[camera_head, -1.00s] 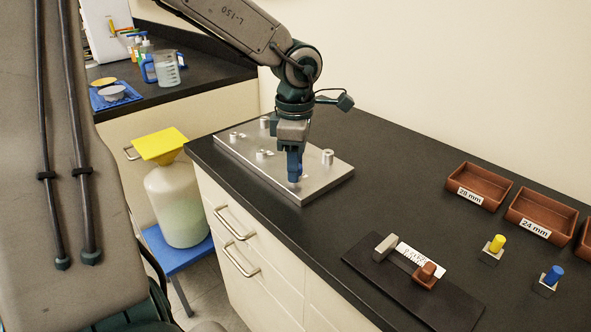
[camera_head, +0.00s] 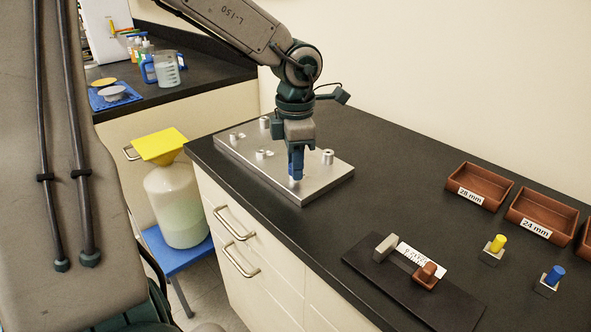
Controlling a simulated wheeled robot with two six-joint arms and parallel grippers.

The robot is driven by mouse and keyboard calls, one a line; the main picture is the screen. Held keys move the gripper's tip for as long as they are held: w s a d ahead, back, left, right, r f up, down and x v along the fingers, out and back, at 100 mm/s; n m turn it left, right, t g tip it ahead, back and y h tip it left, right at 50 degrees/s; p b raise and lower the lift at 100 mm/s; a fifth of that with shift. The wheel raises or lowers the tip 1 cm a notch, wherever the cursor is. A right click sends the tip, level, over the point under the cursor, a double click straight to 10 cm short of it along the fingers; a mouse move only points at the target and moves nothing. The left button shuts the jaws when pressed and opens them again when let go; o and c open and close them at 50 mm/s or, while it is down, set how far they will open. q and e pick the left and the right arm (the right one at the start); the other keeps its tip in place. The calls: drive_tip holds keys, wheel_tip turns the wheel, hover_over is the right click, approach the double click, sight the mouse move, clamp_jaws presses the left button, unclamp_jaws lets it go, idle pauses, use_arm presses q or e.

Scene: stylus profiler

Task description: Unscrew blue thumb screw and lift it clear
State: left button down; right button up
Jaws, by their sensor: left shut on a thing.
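My left gripper (camera_head: 296,172) points straight down over the metal plate (camera_head: 318,188) near its front right end. It is shut on the blue thumb screw (camera_head: 296,174), which is mostly hidden between the fingers. The screw stands upright just above the plate; I cannot tell whether its lower end is still in its hole. Several silver posts (camera_head: 328,157) stand on the plate around the gripper. My right gripper is not in view.
On the black bench to the right are brown trays labelled 28 mm (camera_head: 478,187) and 24 mm (camera_head: 541,215). A yellow peg (camera_head: 497,243) and another blue peg (camera_head: 555,274) stand on small blocks. A dark board (camera_head: 445,303) lies in front. The bench between is clear.

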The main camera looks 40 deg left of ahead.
use_arm(q)
drive_tip(key=n, duration=0.9)
drive_tip(key=shift+n, duration=0.3)
drive_tip(key=n, duration=0.3)
drive_tip(key=shift+n, duration=0.4)
drive_tip(key=n, duration=0.3)
drive_tip(key=shift+n, duration=0.4)
drive_tip(key=n, duration=0.3)
drive_tip(key=shift+n, duration=0.3)
drive_tip(key=n, duration=0.3)
drive_tip(key=shift+n, duration=0.3)
drive_tip(key=n, duration=0.3)
drive_tip(key=shift+n, duration=0.4)
drive_tip(key=n, duration=0.4)
drive_tip(key=shift+s+n, duration=0.1)
drive_tip(key=shift+n, duration=0.2)
drive_tip(key=c, duration=1.4)
unclamp_jaws()
drive_tip(key=shift+d, duration=0.1)
